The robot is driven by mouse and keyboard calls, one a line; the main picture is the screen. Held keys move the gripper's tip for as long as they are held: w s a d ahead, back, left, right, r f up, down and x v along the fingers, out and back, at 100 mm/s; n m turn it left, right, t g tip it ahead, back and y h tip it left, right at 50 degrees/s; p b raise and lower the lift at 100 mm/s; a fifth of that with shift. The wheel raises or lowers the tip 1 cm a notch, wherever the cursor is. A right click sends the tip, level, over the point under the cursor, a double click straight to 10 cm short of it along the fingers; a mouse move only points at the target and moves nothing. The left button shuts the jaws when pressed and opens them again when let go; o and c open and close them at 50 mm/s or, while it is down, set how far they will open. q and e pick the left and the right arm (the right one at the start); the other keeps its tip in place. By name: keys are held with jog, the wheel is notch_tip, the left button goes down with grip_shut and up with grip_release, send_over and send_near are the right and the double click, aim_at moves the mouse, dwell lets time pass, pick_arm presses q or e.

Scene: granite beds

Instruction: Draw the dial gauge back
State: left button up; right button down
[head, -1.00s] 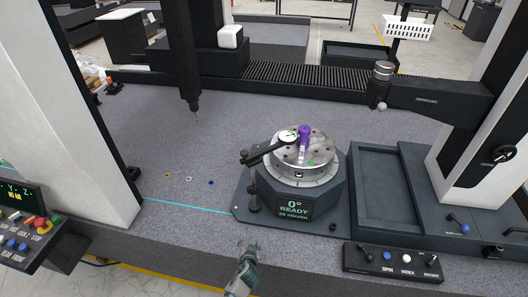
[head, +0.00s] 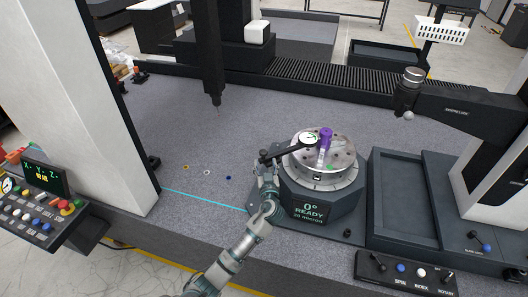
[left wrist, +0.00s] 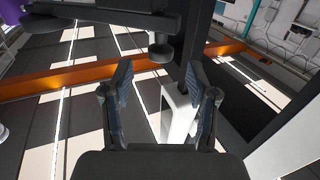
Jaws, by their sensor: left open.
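The dial gauge (head: 308,139) has a white round face and sits on a black arm (head: 282,152) over the rotary table (head: 345,175). It is close beside a purple upright part (head: 326,137) on the table's disc. My left gripper (head: 266,166) is just below the outer left end of the gauge arm and overlaps the gauge's stand there. I cannot tell in the head view whether it touches. In the left wrist view my gripper (left wrist: 158,78) is open with nothing between its fingers. A dark bar with a round knob (left wrist: 160,48) is ahead of the fingertips. My right gripper is out of view.
The rotary table's display reads 0° READY. A control box (head: 405,273) is at the front right and a button panel (head: 38,205) at the left. A dark probe column (head: 212,60) hangs at the back left. Small rings lie on the open granite (head: 170,135) to the left.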

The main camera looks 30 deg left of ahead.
aim_at(264, 156)
pick_arm(q)
jog(key=x, duration=0.6)
jog(key=shift+w+a+p, duration=0.25)
jog(key=shift+p, duration=0.1)
grip_shut()
